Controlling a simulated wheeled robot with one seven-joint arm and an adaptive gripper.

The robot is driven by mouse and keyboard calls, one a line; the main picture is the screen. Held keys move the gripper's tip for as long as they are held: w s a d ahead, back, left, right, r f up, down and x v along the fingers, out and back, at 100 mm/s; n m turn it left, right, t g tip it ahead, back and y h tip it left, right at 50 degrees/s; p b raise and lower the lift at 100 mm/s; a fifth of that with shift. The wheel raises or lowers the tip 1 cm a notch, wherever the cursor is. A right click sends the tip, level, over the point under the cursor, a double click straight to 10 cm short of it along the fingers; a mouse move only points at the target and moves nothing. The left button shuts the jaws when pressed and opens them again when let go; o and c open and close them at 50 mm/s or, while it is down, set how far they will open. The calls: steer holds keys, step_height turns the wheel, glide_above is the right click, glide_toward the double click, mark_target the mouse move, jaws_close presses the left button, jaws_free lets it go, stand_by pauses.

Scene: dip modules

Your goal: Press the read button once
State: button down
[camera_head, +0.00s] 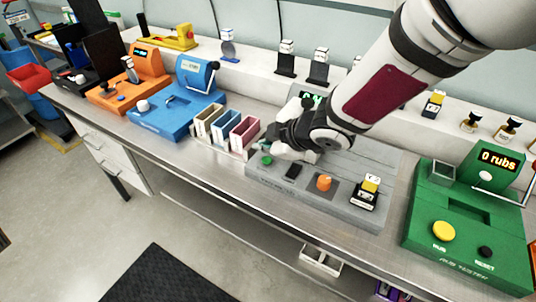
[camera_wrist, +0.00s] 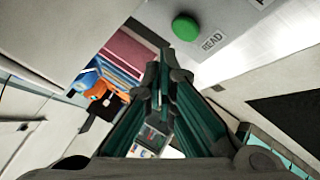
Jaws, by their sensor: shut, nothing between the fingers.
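The read button is a round green button (camera_head: 266,160) at the left front corner of the grey device (camera_head: 320,205). It also shows in the wrist view (camera_wrist: 186,27), beside a printed READ label (camera_wrist: 213,40). My gripper (camera_head: 272,136) is just behind the button in the head view, with its fingers pointing left. In the wrist view its fingertips are together (camera_wrist: 163,62), near the button's edge of the device and apart from the button. Nothing is between the fingers. My arm hides part of the device's display.
A rack of blue and pink-red slots (camera_head: 228,130) stands close to the left of the gripper. An orange knob (camera_head: 324,183) and a small yellow-topped module (camera_head: 370,184) are on the device. A green tester (camera_head: 468,225) stands right; blue (camera_head: 180,110) and orange (camera_head: 128,90) devices stand left.

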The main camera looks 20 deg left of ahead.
mark_target(266, 161)
steer(key=shift+r+p, duration=2)
steer(key=shift+p, duration=0.25)
steer(key=shift+f, duration=0.1)
